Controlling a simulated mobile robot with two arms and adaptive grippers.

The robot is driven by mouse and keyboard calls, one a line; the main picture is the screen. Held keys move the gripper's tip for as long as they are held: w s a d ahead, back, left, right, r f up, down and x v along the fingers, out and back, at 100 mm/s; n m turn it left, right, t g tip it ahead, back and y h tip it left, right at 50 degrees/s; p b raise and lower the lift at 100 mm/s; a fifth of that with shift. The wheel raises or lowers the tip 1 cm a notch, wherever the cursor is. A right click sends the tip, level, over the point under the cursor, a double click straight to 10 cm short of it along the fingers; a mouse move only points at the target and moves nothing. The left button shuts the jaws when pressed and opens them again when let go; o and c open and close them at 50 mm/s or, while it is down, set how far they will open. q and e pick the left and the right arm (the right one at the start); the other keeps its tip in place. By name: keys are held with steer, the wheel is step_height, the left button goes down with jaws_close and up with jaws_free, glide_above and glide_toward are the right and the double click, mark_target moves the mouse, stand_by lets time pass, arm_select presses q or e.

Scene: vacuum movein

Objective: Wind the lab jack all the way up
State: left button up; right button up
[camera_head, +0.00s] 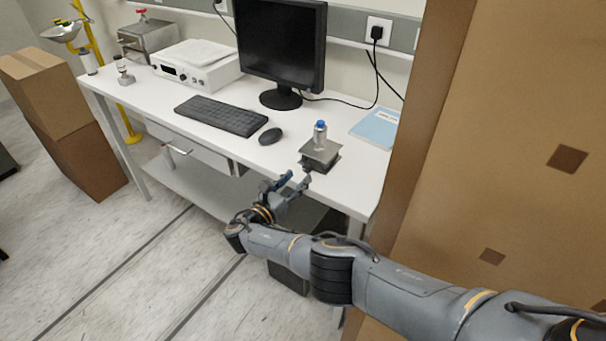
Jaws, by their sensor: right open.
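The lab jack (322,153) stands near the front edge of the white bench, right of the mouse. Its metal top plate looks low, close above the dark base. A small silver bottle with a blue cap (320,135) stands upright on the plate. My right gripper (291,179) is open at the bench's front edge, just below and left of the jack. One fingertip is close to the jack's front, where a small dark knob seems to be; I cannot tell whether they touch. My left gripper is not in view.
The white bench (340,190) also holds a keyboard (221,115), a mouse (270,136), a monitor (281,45) and a blue booklet (376,128). A tall brown cardboard box (500,130) stands close on the right. Stacked boxes (75,155) are at the left. The floor in front is clear.

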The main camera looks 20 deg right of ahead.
mark_target(306, 169)
steer(key=x, duration=0.2)
steer(key=shift+w+d+f+b, duration=0.2)
steer(key=shift+w+d+b, duration=0.05)
steer(key=shift+w+b, duration=0.1)
steer(key=shift+w+d+r, duration=0.1)
steer(key=shift+w+d, duration=0.25)
steer(key=shift+d, duration=0.2)
